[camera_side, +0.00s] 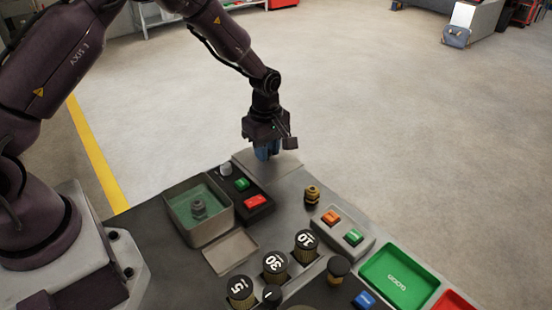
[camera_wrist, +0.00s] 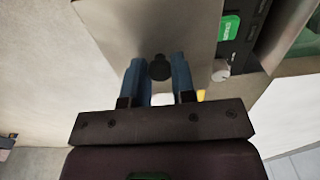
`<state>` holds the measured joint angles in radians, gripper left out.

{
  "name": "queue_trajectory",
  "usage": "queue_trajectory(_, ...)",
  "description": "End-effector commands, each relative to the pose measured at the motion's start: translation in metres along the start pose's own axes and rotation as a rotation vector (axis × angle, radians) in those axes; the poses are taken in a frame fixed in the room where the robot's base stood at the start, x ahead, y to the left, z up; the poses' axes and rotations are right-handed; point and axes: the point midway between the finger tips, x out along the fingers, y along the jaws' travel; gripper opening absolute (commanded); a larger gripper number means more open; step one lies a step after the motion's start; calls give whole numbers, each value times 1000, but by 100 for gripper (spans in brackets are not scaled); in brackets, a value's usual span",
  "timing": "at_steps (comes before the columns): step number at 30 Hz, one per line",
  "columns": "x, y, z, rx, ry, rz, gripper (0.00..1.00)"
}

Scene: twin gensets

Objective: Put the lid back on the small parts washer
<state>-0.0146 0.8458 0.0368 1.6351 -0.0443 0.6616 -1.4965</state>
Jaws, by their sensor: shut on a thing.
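The small parts washer (camera_side: 183,225) is an open square grey tank at the left of the bench, with green liquid and a dark nut-like part (camera_side: 198,208) inside. The lid (camera_side: 284,166) is a flat grey plate behind the black control panel, at the bench's far edge. My gripper (camera_side: 267,154) points down over it with blue fingers. In the wrist view my gripper (camera_wrist: 157,68) is shut on the lid's dark knob (camera_wrist: 160,68), and the lid (camera_wrist: 130,25) spreads out beyond the fingertips. I cannot tell whether the lid touches the bench.
The black panel (camera_side: 262,213) with green and red buttons and a pale knob (camera_side: 225,169) stands between washer and lid. A flat grey plate (camera_side: 229,251) lies in front of the washer. Numbered black-topped cylinders (camera_side: 274,263), a brass fitting (camera_side: 312,195) and a green tray (camera_side: 399,277) are nearby.

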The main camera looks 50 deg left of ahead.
Motion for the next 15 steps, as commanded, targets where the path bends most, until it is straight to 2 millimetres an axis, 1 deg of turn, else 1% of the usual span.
queue_trajectory(1, -15, -10, 1, 0, 0, 5, 0)
queue_trajectory(3, -30, -23, 2, -1, 0, 5, 0)
queue_trajectory(9, -47, -69, 3, 0, 0, 1, 0)
queue_trajectory(12, -54, -86, 4, 0, -1, 3, 0)
queue_trajectory(15, -60, -98, 4, 0, -1, 2, 0)
